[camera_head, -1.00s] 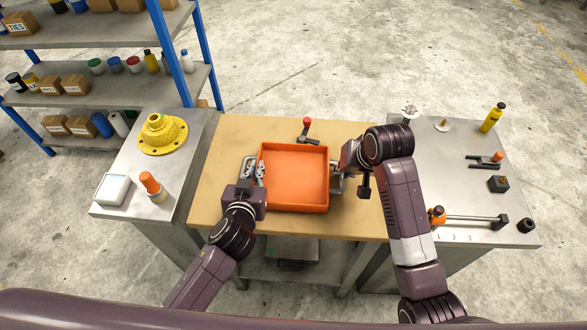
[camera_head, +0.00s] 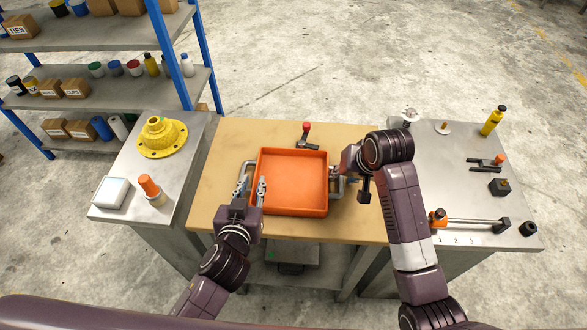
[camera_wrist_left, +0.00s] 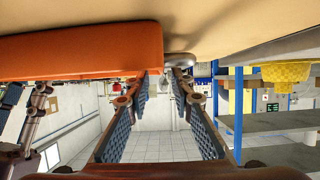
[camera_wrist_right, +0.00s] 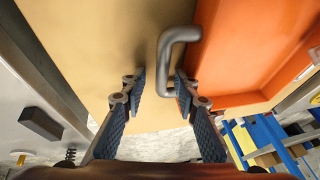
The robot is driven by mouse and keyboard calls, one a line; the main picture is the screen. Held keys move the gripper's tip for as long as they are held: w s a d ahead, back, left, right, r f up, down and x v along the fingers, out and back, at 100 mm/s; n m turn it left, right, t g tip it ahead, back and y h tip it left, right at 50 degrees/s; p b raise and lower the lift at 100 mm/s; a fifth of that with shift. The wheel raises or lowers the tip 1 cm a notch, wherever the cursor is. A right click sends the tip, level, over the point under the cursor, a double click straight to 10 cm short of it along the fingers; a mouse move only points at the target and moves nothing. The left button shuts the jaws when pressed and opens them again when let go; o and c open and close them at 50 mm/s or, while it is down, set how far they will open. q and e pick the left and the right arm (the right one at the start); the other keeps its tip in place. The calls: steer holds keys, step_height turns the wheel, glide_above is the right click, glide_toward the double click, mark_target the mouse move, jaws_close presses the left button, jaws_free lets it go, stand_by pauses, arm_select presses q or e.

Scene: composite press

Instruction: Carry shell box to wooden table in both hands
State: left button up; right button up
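The shell box (camera_head: 292,180) is a shallow open orange tray lying on the wooden table (camera_head: 220,165), with a grey metal handle on its left and right sides. My left gripper (camera_head: 250,188) is at the box's front left corner, its open fingers pointing toward the left handle (camera_head: 244,172). The left wrist view shows that handle (camera_wrist_left: 179,60) just beyond the parted fingertips, with the orange wall alongside. My right gripper (camera_wrist_right: 158,82) is open; the right handle (camera_wrist_right: 168,70) lies between its fingers, nearer the box-side finger. The box looks empty.
A red-knobbed lever (camera_head: 307,135) stands behind the box. The left metal table holds a yellow flanged part (camera_head: 162,137), a white box and an orange-capped bottle. The right metal table (camera_head: 455,190) carries several tools. Shelves (camera_head: 100,90) stand at back left.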

arm_select(q)
steer(key=v, duration=0.6)
steer(key=shift+s+r, duration=0.1)
steer(key=shift+s, duration=0.05)
arm_select(e)
steer(key=shift+r, duration=0.1)
steer(key=v, duration=1.2)
arm_select(q)
steer(key=shift+v, duration=1.25)
steer(key=shift+p+v, duration=0.45)
steer(key=shift+v, duration=1.8)
arm_select(e)
steer(key=shift+r, duration=0.35)
